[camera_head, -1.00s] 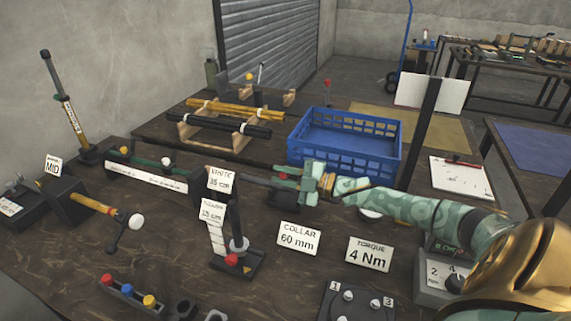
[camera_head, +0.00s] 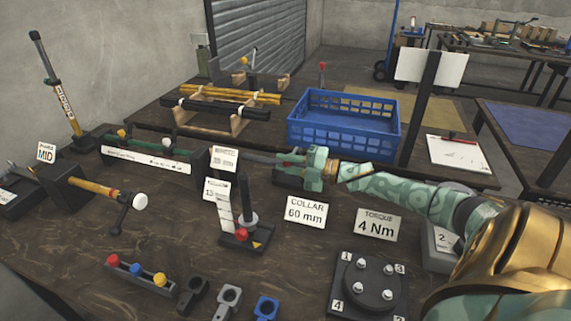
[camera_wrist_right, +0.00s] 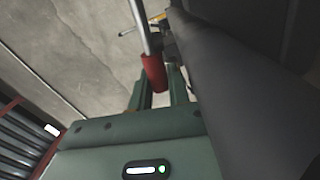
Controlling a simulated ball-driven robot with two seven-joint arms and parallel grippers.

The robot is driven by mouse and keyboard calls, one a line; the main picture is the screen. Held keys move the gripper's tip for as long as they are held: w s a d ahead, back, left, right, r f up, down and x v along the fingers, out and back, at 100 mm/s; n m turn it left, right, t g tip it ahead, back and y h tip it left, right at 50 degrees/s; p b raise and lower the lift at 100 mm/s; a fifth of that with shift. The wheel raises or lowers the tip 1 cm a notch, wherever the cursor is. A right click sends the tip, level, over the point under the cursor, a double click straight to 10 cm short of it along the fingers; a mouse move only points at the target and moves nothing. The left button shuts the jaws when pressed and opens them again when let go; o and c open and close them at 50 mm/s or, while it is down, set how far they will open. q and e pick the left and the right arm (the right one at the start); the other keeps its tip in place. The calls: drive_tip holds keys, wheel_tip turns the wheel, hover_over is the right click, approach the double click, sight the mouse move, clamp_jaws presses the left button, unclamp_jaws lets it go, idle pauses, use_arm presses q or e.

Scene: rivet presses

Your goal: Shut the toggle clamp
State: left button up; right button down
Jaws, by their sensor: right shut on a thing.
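The toggle clamp (camera_head: 289,180) stands on the table in front of the blue crate, largely hidden by my right gripper in the head view. Its lever has a bare metal rod and a red grip (camera_wrist_right: 154,73), which shows in the right wrist view. My right gripper (camera_head: 300,162) is shut on the red grip, with its green fingers (camera_wrist_right: 163,90) on either side of it in the wrist view. I cannot tell the exact lever angle or whether the clamp is fully shut. My left gripper is not in view.
The blue crate (camera_head: 343,127) stands just behind my gripper. Signs reading COLLAR 60 mm (camera_head: 306,209) and TORQUE 4 Nm (camera_head: 379,224) stand in front. An upright post on a base (camera_head: 247,235) is front left, and a dark bolt plate (camera_head: 367,283) is nearer.

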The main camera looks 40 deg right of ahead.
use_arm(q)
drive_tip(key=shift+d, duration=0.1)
use_arm(e)
drive_tip(key=c, duration=1.4)
unclamp_jaws()
drive_tip(key=shift+o, duration=0.2)
